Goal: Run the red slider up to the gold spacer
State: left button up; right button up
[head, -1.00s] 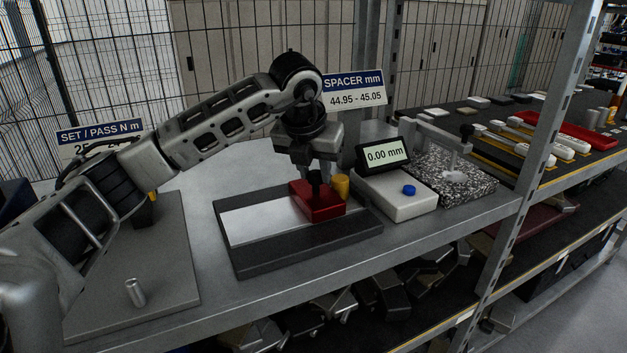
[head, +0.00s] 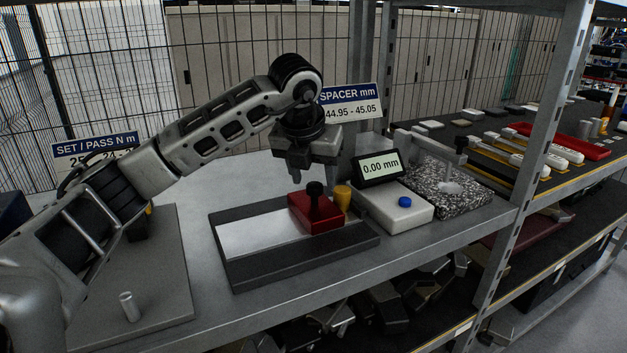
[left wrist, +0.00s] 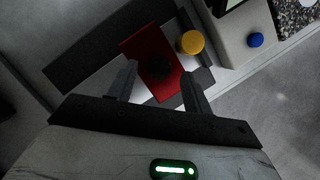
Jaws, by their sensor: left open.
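The red slider (head: 312,214) sits at the right part of the dark base (head: 300,262), beside a bright metal strip, with a black knob standing on it. The gold spacer (head: 342,198) stands upright right by the slider's right side; in the head view they look touching or nearly so. In the left wrist view the slider (left wrist: 149,58) and the spacer (left wrist: 191,42) lie close together, with a narrow gap or contact I cannot settle. My left gripper (head: 309,172) is open and empty above and behind the slider, clear of the knob. My right gripper is not in view.
A white gauge box with a display reading 0.00 mm (head: 380,166) and a blue button (head: 405,201) stands right of the base. A speckled stone block (head: 447,190) with a metal arm is beyond it. A plate with a small metal pin (head: 130,306) lies left.

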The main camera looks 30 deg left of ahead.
pick_arm(q)
jog(key=a+v, duration=0.1)
jog(key=v, duration=0.9)
jog(key=shift+s+d+r+b, duration=0.15)
jog(key=shift+d+b, duration=0.2)
jog(key=shift+d, duration=0.15)
